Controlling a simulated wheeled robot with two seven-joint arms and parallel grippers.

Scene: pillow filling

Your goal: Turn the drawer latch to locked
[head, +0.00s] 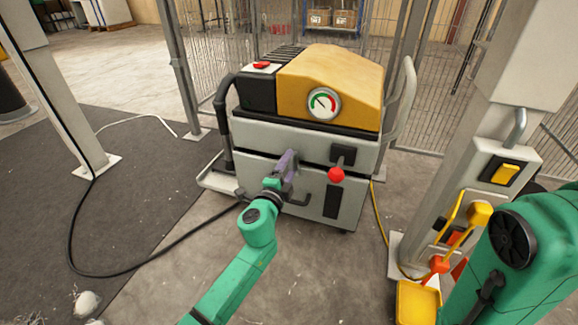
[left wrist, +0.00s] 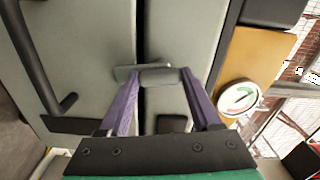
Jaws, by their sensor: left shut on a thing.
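The grey cabinet (head: 255,135) of the machine has an upper panel and a lower drawer (head: 255,170). A seam runs between them. The drawer's bar handle (head: 300,201) is dark; it also shows in the left wrist view (left wrist: 66,104). My left gripper (head: 288,164) reaches the cabinet front at the seam. In the left wrist view, its purple fingers are shut on the small grey latch (left wrist: 160,77), which lies across the dark seam. In the head view the fingers hide the latch. Only a green part of my right arm shows at the right; its gripper is out of view.
A red-knobbed lever (head: 336,174) sits right of the latch. A yellow hood with a gauge (head: 323,103) tops the machine. A post with a yellow switch (head: 506,172) and a yellow scoop (head: 418,302) stand at the right. Cables cross the floor.

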